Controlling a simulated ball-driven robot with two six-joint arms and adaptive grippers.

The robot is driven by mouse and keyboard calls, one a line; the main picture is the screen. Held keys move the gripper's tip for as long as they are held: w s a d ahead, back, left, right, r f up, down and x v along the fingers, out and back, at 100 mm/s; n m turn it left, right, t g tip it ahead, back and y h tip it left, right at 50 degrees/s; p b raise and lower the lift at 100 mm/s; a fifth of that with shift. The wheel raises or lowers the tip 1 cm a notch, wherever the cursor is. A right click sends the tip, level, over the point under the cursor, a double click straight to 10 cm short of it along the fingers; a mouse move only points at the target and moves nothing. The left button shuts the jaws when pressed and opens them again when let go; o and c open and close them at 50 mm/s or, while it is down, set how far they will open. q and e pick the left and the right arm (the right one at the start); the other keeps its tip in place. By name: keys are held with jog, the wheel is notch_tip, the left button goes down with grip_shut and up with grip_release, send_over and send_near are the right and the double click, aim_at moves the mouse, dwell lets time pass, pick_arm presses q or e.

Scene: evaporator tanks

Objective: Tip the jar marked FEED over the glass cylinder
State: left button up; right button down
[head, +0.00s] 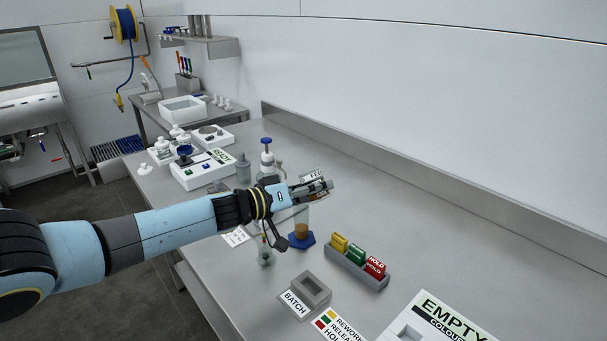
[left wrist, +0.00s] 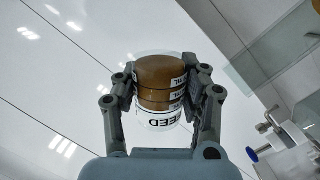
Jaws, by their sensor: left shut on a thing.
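The jar marked FEED (head: 312,176) is held in my left gripper (head: 318,188), high over the bench. In the left wrist view the jar (left wrist: 159,118) sits between both fingers, its FEED label upside down and brown contents visible. In the head view the jar is largely hidden by the fingers, and its exact tilt is hard to tell. The glass cylinder (head: 301,216) stands upright on a blue six-sided base, just below the gripper. Brown liquid shows in its lower part; its top is hidden behind the gripper. My right gripper is not in view.
A grey rack with yellow, green and red HOLD tags (head: 356,266) stands right of the cylinder. A BATCH holder (head: 311,290) and EMPTY box (head: 430,318) are nearer. A blue-topped bottle (head: 267,158) stands behind the wrist.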

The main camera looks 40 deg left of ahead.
pick_arm(q)
jog(key=shift+d+r+n+p, duration=0.1)
jog(key=shift+r+n+p, duration=0.45)
jog(key=shift+n+p, duration=1.1)
dwell(3.3)
jog(key=shift+r+n+h+p, duration=0.4)
jog(key=shift+r+n+p, duration=0.1)
jog(key=shift+n, duration=0.05)
dwell(2.4)
